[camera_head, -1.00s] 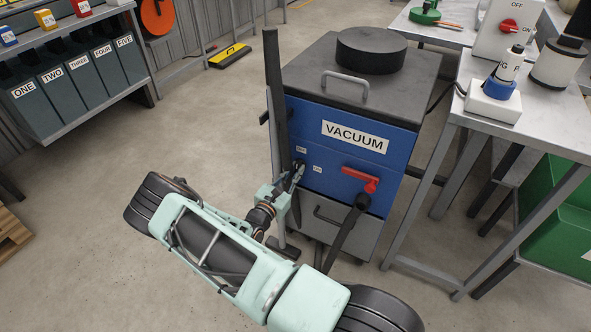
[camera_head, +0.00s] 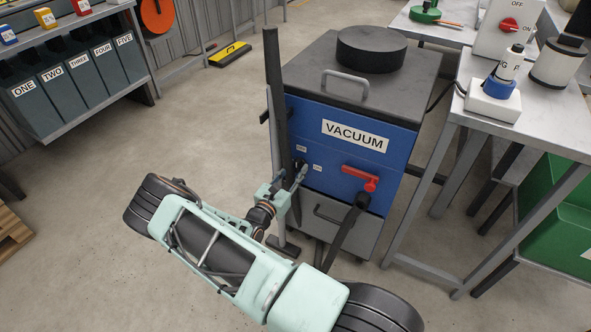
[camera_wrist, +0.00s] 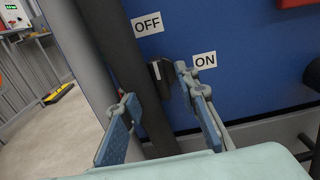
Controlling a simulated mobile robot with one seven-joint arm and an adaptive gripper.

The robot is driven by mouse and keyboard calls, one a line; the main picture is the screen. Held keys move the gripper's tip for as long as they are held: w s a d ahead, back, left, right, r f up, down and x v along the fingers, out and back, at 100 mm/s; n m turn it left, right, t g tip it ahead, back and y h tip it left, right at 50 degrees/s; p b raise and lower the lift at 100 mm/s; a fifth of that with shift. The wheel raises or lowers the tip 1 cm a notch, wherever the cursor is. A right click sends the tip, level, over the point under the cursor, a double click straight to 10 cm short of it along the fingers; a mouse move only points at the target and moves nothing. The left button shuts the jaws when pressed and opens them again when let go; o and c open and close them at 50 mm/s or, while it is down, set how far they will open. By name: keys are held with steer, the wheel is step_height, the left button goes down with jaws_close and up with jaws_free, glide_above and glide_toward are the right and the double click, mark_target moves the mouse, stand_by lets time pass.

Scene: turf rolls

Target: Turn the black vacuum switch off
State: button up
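The black vacuum switch (camera_wrist: 159,76) is a small knob with a pale pointer line on the blue panel of the vacuum (camera_head: 350,150). In the wrist view the OFF label (camera_wrist: 147,23) is above it to the left and the ON label (camera_wrist: 205,60) is to its right. My gripper (camera_wrist: 157,88) is open, its right fingertip close to the knob's right side and its left finger lower left, in front of a dark pole. I cannot tell whether a finger touches the knob.
A dark upright pole (camera_head: 277,100) stands just left of the panel, close to my fingers. A red handle (camera_head: 361,178) and a dark hose (camera_head: 348,228) are to the right. A metal table (camera_head: 545,130) stands further right. Open floor lies to the left.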

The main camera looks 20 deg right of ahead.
steer(key=v, duration=1.2)
stand_by(0.4)
